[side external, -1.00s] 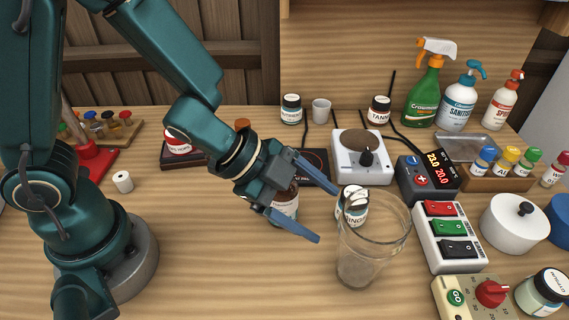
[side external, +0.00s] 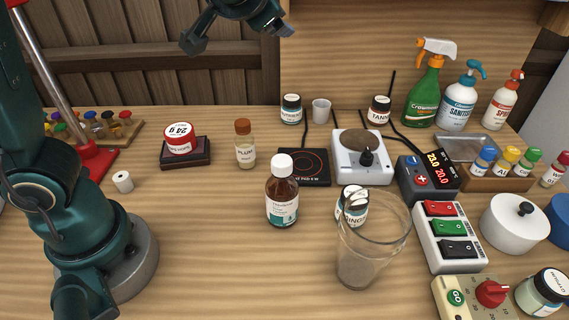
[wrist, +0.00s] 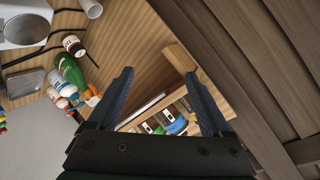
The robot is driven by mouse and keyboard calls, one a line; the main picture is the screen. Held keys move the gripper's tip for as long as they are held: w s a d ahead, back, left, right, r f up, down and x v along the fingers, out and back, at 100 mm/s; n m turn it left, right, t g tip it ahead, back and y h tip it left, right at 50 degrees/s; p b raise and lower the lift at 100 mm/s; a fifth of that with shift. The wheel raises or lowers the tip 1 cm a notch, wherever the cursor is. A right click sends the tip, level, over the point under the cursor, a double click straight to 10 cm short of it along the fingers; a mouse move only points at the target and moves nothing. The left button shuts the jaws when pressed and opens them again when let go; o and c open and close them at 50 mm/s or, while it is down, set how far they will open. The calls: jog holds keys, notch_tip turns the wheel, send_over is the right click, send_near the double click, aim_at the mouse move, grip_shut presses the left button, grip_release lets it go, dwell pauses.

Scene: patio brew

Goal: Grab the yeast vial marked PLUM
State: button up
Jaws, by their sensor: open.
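The PLUM yeast vial (side external: 245,148) stands upright on the bench in the side external view, a small clear vial with pale contents, an orange-brown cap and a label reading PLUM. It is between the red-lidded tin and the black heat pad. My gripper (side external: 238,38) is at the top of the side external view, well above and behind the vial, only partly in frame. In the wrist view my gripper (wrist: 163,95) has its blue fingers spread apart with nothing between them. The vial is not visible in the wrist view.
A brown bottle (side external: 283,196) stands in front of the vial to the right. The red tin (side external: 179,138) on a dark scale is left of it, and the heat pad (side external: 304,168) right. A glass jar (side external: 372,240) stands front right.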

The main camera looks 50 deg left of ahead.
jog(key=a+y, duration=0.1)
jog(key=m+g+y, duration=0.1)
jog(key=m+y, duration=0.1)
jog(key=m, duration=0.9)
send_over(241, 144)
jog(key=w, duration=0.4)
notch_tip(241, 144, down, 13)
jog(key=s+f+m, duration=0.1)
jog(key=f+m, duration=0.2)
jog(key=m, duration=0.1)
jog(key=s+f+m+h, duration=0.1)
jog(key=f+m, duration=0.3)
jog(key=m, duration=0.1)
jog(key=s+f+m+h, duration=0.1)
jog(key=s+f+m, duration=0.1)
jog(key=m, duration=0.3)
jog(key=shift+d+f+t, duration=0.1)
jog(key=shift+f+t, duration=0.2)
jog(key=shift+f, duration=0.55)
jog(key=shift+f+m, duration=0.2)
jog(key=shift+m, duration=0.2)
jog(key=shift+w+a+f, duration=0.15)
jog(key=shift+w+a, duration=0.1)
jog(key=shift+a, duration=0.05)
jog(key=shift+x, duration=2.05)
grip_shut()
